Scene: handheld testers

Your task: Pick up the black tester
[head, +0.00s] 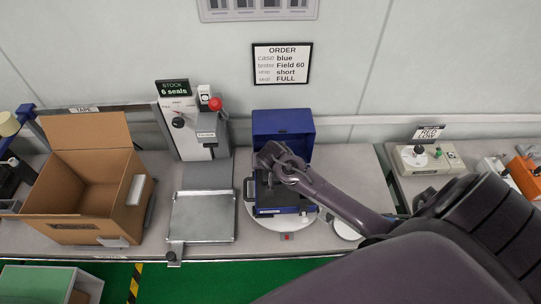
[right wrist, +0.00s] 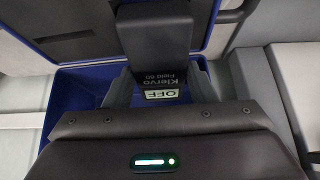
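The black tester (right wrist: 160,30), marked "Klervo Field 60" with an "OFF" label, shows in the right wrist view. My right gripper (right wrist: 161,78) has one dark finger on each side of it. I cannot tell whether the fingers touch the tester. The open blue case (head: 284,123) stands on the bench in the head view, lid up at the back. My right gripper and wrist are over the case and hide much of its inside. Blue case walls (right wrist: 77,88) also show around the fingers in the right wrist view. My left gripper is not in view.
The case sits on a round white plate (head: 258,219). A metal tray (head: 203,215) and a press with a red knob (head: 215,104) are left of it, then an open cardboard box (head: 108,211). An order sign (head: 282,64) hangs behind. A side bench (head: 432,188) is right.

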